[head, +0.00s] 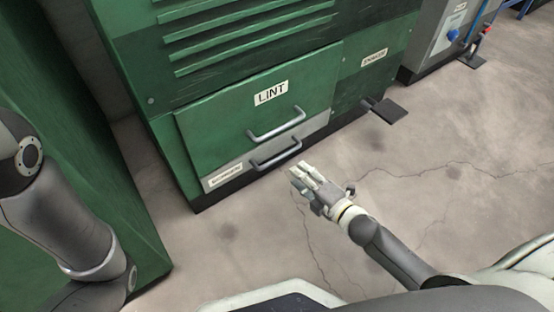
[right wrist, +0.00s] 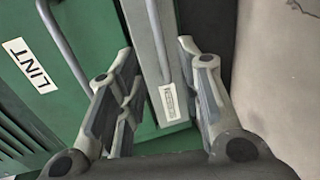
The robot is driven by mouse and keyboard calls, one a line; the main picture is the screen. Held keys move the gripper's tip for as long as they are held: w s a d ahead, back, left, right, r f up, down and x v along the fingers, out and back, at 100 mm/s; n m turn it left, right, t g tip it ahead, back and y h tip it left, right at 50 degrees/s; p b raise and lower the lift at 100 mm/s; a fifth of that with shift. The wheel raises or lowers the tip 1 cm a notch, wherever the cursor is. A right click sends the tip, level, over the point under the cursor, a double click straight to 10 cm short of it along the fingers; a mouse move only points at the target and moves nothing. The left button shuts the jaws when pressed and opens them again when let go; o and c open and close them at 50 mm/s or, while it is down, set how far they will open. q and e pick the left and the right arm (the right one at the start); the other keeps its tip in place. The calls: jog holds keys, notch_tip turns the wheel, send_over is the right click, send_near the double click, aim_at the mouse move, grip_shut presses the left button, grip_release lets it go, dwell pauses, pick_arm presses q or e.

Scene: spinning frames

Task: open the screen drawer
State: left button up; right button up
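The green machine has a large front panel (head: 225,118) marked LINT with a grey bar handle (head: 277,125). Below it is a narrow grey drawer front (head: 218,172) with a small label, too blurred to read, and its own bar handle (head: 275,153). The drawer front looks flush. My right gripper (head: 297,173) is just in front of the lower handle. In the right wrist view its fingers (right wrist: 160,55) are apart, with the lower handle (right wrist: 158,35) lying between them in the picture. I cannot tell whether they touch it. My left gripper is out of view.
A black pedal (head: 388,109) sticks out at the machine's lower right. A green cabinet (head: 75,165) stands close on the left. The cracked concrete floor (head: 430,165) is clear in front.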

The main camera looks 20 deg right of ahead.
aim_at(281, 158)
jog(key=shift+b+x, duration=2.85)
jog(key=shift+x, duration=2.5)
jog(key=shift+r, duration=0.1)
grip_shut()
